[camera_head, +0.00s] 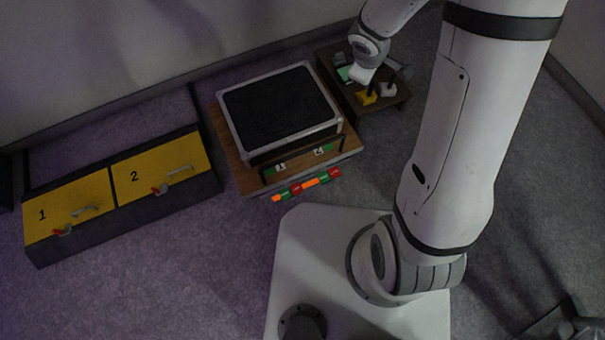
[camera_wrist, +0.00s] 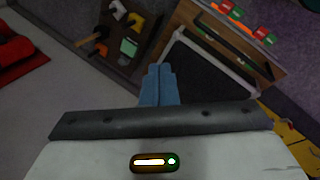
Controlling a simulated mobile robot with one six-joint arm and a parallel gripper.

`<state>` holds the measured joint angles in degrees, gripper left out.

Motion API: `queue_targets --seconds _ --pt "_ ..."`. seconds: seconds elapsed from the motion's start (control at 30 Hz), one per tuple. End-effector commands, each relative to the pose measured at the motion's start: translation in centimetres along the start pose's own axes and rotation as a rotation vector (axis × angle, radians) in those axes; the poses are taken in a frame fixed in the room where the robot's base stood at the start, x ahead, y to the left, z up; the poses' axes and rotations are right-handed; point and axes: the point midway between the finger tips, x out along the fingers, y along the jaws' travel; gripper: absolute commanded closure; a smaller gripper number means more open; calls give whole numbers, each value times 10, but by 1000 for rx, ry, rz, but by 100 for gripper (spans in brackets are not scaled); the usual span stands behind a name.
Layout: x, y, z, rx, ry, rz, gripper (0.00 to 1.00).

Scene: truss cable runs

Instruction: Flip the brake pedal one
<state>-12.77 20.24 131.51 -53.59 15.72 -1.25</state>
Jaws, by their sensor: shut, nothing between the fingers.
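A yellow panel marked 1 (camera_head: 88,200) is on the long dark box at the left in the head view. A small red-tipped lever (camera_head: 62,231) sits at its front edge beside a grey handle (camera_head: 86,210). The lever looks like the brake pedal, but it is too small to tell its position. A similar red-tipped lever (camera_head: 158,189) sits on the panel marked 2 (camera_head: 143,173). My gripper (camera_head: 362,76) is far to the right of both, over a dark wooden stand. Its blue-grey fingers (camera_wrist: 160,84) are shut and empty in the wrist view.
A black-topped case (camera_head: 280,105) on a wooden base stands between the box and my arm. Red, green and orange pieces (camera_head: 308,184) line its front. The wooden stand (camera_head: 393,103) holds small yellow, white and green pieces. Carpet is clear before the box.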

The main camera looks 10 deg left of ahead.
Motion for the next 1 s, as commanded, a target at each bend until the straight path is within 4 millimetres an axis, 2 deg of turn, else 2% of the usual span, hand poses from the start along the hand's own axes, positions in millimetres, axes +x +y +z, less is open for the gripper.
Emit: queue_targets --seconds 0.03,0.1,0.27,0.5,0.6,0.73,0.9,1.0 --pt "32 -16 -10 -67 14 -20 100" --pt "62 -33 -24 -162 42 -44 100" --pt "130 -82 -51 -373 116 -117 100" --pt "222 -179 -74 -672 240 -276 100" --pt "250 -218 -76 -774 289 -346 100" --pt "274 -258 -75 -870 338 -420 100" --pt "287 -283 -72 -931 372 -474 100" --pt "288 -287 -72 -941 379 -483 100"
